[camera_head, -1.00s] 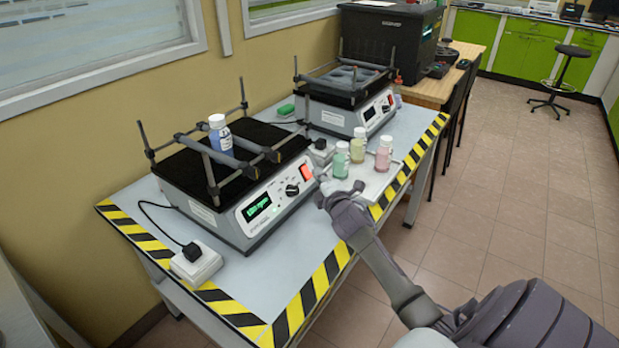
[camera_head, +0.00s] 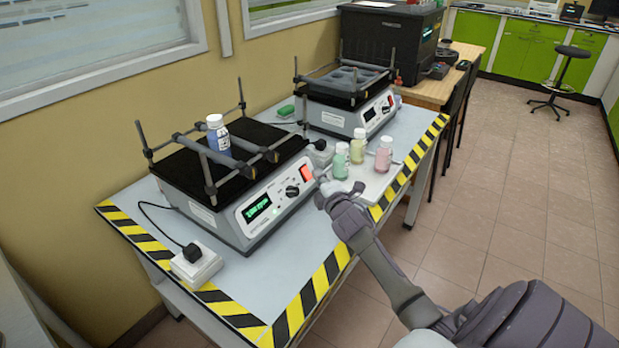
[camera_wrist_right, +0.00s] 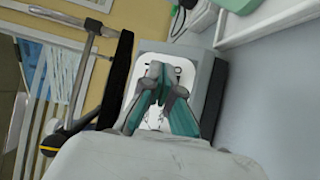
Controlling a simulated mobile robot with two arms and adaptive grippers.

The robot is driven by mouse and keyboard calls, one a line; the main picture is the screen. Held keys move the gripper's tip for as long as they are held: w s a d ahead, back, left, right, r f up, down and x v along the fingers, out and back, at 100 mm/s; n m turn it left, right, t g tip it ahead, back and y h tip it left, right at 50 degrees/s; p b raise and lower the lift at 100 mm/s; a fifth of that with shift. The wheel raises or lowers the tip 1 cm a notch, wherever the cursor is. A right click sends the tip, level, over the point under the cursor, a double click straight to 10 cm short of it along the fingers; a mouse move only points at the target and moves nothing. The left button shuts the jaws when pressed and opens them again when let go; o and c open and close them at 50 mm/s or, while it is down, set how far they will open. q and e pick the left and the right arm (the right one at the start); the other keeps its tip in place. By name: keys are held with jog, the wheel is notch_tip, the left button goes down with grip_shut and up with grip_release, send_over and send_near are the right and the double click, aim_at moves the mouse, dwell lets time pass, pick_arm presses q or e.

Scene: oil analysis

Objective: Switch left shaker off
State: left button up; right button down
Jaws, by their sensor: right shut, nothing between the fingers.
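The left shaker (camera_head: 232,224) is a grey box with a black top platform. Its front panel has a lit green display (camera_head: 257,208), a black knob (camera_head: 292,190) and a red switch (camera_head: 307,173). A blue-labelled bottle (camera_head: 218,141) stands between the platform's bars. My right gripper (camera_head: 321,185) is shut and empty, close to the switch end of the panel. In the right wrist view the shut fingertips (camera_wrist_right: 164,77) are in front of the white panel (camera_wrist_right: 186,77) and hide much of it. I cannot tell whether they touch the switch. My left gripper is not in view.
A second shaker (camera_head: 338,119) stands behind. Green, yellow and pink bottles (camera_head: 357,153) stand on a tray (camera_head: 376,183) right of the left shaker. A white power socket (camera_head: 197,265) lies at the front left. The table's front corner is clear.

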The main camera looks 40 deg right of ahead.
jog(key=shift+w+f, duration=0.1)
jog(key=shift+w+a+f, duration=0.1)
jog(key=shift+w+f, duration=0.05)
jog(key=shift+w, duration=0.1)
jog(key=shift+w+f+b, duration=0.15)
jog(key=shift+b, duration=0.25)
dwell(0.3)
jog(key=shift+w, duration=0.1)
dwell(0.5)
jog(key=shift+s+r+p, duration=0.45)
jog(key=shift+s+p, duration=0.2)
jog(key=shift+p, duration=0.05)
